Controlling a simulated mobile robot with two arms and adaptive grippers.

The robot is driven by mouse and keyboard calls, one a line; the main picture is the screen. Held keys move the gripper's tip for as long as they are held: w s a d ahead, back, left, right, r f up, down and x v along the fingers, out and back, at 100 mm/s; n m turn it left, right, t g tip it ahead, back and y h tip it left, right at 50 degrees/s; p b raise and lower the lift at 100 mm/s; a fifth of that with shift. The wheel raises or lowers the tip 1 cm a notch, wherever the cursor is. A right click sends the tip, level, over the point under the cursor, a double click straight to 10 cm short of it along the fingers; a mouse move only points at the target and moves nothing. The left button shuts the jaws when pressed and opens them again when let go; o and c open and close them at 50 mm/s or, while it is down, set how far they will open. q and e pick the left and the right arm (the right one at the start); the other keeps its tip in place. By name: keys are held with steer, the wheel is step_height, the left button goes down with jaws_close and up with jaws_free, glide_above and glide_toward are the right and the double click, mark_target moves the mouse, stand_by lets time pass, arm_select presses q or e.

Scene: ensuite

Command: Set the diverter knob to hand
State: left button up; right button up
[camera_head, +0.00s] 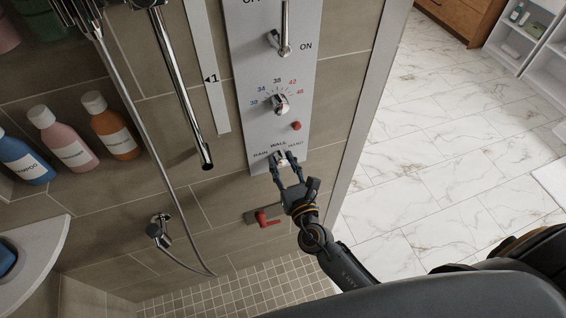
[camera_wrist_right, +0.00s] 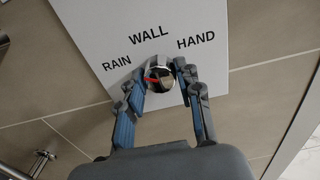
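The diverter knob (camera_wrist_right: 158,75) is a round chrome knob with a red mark, low on the pale control panel. In the right wrist view the labels RAIN, WALL and HAND arc above it; the red mark lies toward the left, RAIN side. My right gripper (camera_head: 283,159) reaches up to the knob from below. In the right wrist view its two fingers (camera_wrist_right: 160,70) stand on either side of the knob, close to its edges; whether they press on it I cannot tell. In the head view the fingers partly hide the knob. My left gripper is not in view.
Above are the temperature dial (camera_head: 280,103), a red button (camera_head: 296,126) and the ON/OFF lever (camera_head: 284,40). A red-handled fitting (camera_head: 267,219) sits below the panel. The shower hose (camera_head: 140,130) and bottles (camera_head: 115,125) are to the left. Open marble floor (camera_head: 440,170) lies right.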

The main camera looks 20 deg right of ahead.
steer(key=shift+f+m+b, duration=0.2)
steer(key=shift+m+b, duration=1)
steer(key=shift+m, duration=0.4)
steer(key=m+b, duration=0.1)
steer(key=m, duration=0.1)
steer(key=shift+m+b, duration=0.3)
steer(key=shift+b, duration=0.05)
steer(key=m+b, duration=0.2)
steer(key=m, duration=0.1)
steer(key=shift+m, duration=0.4)
steer(key=m+b, duration=0.1)
steer(key=m, duration=0.2)
steer(key=shift+r+m+b, duration=0.1)
steer(key=shift+m+b, duration=0.2)
steer(key=m, duration=0.2)
steer(key=shift+m+b, duration=0.3)
steer(key=shift+b, duration=0.1)
steer(key=m, duration=0.2)
steer(key=shift+m, duration=0.4)
steer(key=m, duration=0.5)
steer(key=shift+r, duration=0.1)
steer(key=shift+m, duration=0.3)
